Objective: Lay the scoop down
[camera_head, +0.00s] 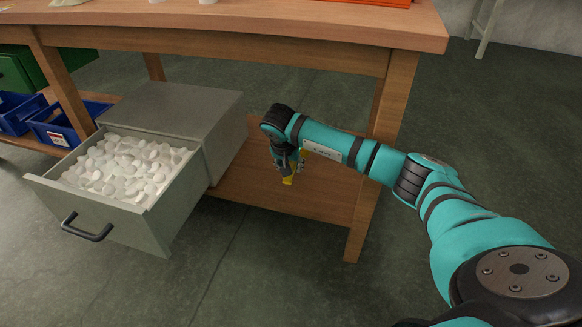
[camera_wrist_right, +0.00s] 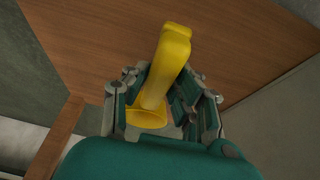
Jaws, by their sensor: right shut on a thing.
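The yellow scoop (camera_wrist_right: 176,50) is between the fingers of my right gripper (camera_wrist_right: 165,105), which is shut on it. In the right wrist view its long handle points up and its wider end sits low between the fingers. In the head view, my right gripper (camera_head: 286,165) points down beside the grey drawer cabinet, above the wooden lower shelf. Only a small part of the scoop (camera_head: 288,180) shows there, below the fingers. My left gripper is not in view.
The open grey drawer (camera_head: 150,224) is full of white pebble-like pieces (camera_head: 128,165). Its cabinet (camera_head: 190,105) stands under the wooden table (camera_head: 250,20). The lower shelf (camera_head: 300,200) has bare room right of the cabinet. A table leg (camera_head: 375,185) stands behind my right arm. Blue bins (camera_head: 60,122) are at left.

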